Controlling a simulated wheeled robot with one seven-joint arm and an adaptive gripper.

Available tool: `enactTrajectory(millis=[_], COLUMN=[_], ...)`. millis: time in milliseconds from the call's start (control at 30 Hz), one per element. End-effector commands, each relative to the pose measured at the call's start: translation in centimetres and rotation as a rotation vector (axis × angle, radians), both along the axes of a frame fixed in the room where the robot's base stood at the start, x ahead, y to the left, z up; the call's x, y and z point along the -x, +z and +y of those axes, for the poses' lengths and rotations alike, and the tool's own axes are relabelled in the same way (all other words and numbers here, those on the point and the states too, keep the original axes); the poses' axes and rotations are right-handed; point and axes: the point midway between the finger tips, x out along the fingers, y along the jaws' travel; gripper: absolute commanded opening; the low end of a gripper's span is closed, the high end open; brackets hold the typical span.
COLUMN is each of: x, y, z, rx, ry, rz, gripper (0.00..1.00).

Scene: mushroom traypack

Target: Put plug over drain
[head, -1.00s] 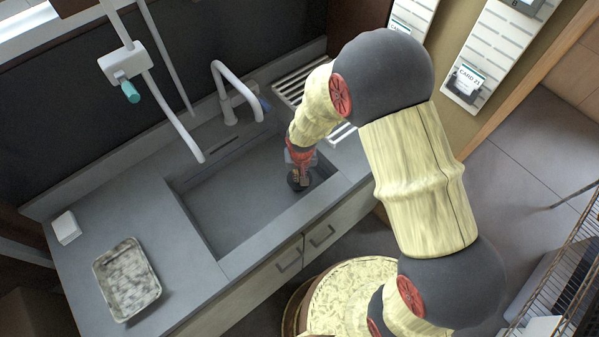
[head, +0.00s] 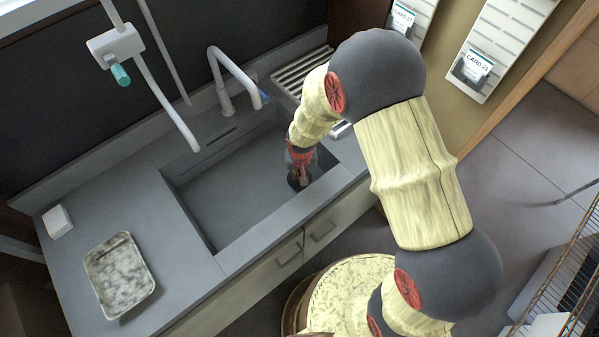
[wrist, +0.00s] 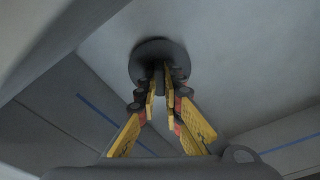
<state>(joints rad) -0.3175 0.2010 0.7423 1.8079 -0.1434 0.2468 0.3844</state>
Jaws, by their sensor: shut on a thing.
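The plug (wrist: 157,49) is a dark round disc with a raised grip in its middle. My gripper (wrist: 160,82) is shut on that grip in the wrist view. In the head view my gripper (head: 300,173) reaches down into the right end of the sink basin (head: 225,200), with the dark plug (head: 297,182) at its tip. I cannot tell whether the plug touches the basin floor. The drain does not show in either view; the plug or my arm may be hiding it.
A grey faucet (head: 222,85) stands behind the basin, with a hanging spout (head: 178,125) to its left. A slatted rack (head: 300,72) lies at the back right. A speckled tray (head: 119,275) and a white block (head: 58,221) are on the left counter. The basin's left part is clear.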

Motion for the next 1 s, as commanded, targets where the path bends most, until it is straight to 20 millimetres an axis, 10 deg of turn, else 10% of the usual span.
enactTrajectory(millis=[1000], x=[-0.02], y=[-1.16], z=[0.0], rx=[0.0], ry=[0.0], rz=[0.0], gripper=[0.0])
